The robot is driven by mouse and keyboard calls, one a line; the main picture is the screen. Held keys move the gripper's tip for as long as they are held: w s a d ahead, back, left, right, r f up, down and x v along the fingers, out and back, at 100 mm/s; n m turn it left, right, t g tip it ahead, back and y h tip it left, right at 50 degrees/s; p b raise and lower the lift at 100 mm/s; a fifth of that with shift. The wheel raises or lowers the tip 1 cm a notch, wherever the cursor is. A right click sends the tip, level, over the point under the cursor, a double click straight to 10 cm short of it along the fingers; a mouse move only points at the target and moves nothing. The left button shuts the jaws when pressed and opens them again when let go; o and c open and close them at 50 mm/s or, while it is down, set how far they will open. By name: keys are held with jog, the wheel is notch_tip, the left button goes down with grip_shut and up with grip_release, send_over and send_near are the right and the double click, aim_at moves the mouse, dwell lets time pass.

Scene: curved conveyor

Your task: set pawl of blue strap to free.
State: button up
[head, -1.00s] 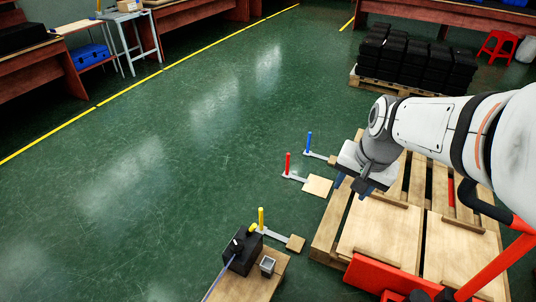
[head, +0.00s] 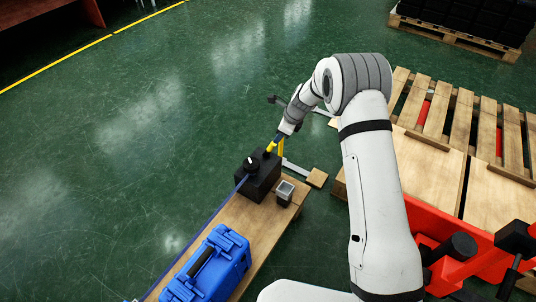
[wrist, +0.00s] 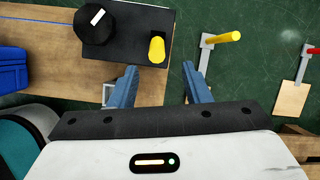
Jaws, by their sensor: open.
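The black box (head: 262,181) sits on the far end of the wooden bench, with a round black knob (head: 252,163) on top. The blue strap (head: 214,212) runs from the box along the bench. In the wrist view the knob (wrist: 96,22) carries a white mark, and a short yellow lever (wrist: 157,48) stands out from the box (wrist: 126,45). My gripper (wrist: 160,82) is open, its blue fingers apart. The yellow lever lies just beyond the fingertips, between their lines; I see no contact. In the head view the gripper (head: 280,138) is above the box's far right side, partly hidden.
A blue case (head: 212,263) lies on the bench (head: 257,220). A wooden pallet (head: 437,110) is at the right.

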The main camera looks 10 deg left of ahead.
aim_at(272, 145)
jog(key=shift+m, duration=0.3)
jog(key=b+x, duration=0.3)
jog(key=x, duration=0.7)
jog(key=c, duration=0.7)
jog(key=shift+w+d+r, duration=0.1)
grip_shut()
